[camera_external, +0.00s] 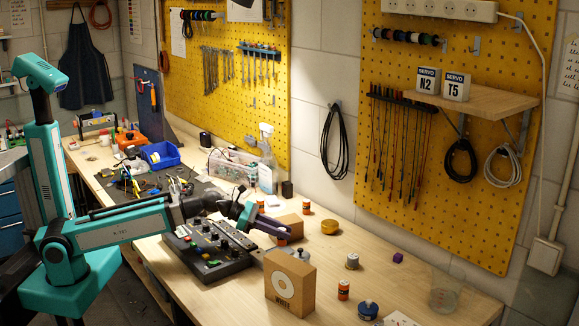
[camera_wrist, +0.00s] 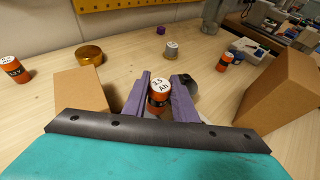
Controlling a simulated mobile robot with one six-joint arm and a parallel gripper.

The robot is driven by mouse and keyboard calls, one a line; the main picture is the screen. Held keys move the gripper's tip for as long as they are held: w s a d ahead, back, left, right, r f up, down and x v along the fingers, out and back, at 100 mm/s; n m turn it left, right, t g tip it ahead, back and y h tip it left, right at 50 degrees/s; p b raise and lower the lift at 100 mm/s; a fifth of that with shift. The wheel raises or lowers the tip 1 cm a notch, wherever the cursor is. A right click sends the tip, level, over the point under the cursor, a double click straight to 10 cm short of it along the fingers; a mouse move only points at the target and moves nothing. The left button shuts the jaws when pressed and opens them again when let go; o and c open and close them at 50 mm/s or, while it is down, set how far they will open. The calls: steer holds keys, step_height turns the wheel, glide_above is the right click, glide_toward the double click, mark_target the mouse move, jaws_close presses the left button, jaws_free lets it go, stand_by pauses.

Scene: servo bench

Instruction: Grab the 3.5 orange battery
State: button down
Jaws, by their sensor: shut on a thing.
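In the wrist view, an orange battery (camera_wrist: 157,103) with a white top marked 3.5 Ah stands upright between the purple fingers of my gripper (camera_wrist: 160,88). The fingers are shut on it from both sides. In the external view, my gripper (camera_external: 282,232) is low over the bench, beside a small cardboard box; the held battery is mostly hidden there by the fingers. Another orange battery (camera_wrist: 12,70) stands at the left of the wrist view and one more (camera_wrist: 226,60) at the right. The right one also shows in the external view (camera_external: 343,290).
A cardboard box (camera_wrist: 80,92) is close left of my fingers, and a larger box (camera_wrist: 283,92) stands at right. A brass tin (camera_wrist: 89,55), a metal weight (camera_wrist: 171,50) and a purple cube (camera_wrist: 160,30) lie beyond. A control panel (camera_external: 212,250) is below my arm.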

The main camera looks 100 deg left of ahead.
steer(key=shift+s+d+b, duration=0.1)
steer(key=shift+s+b, duration=0.6)
steer(key=shift+b, duration=1.25)
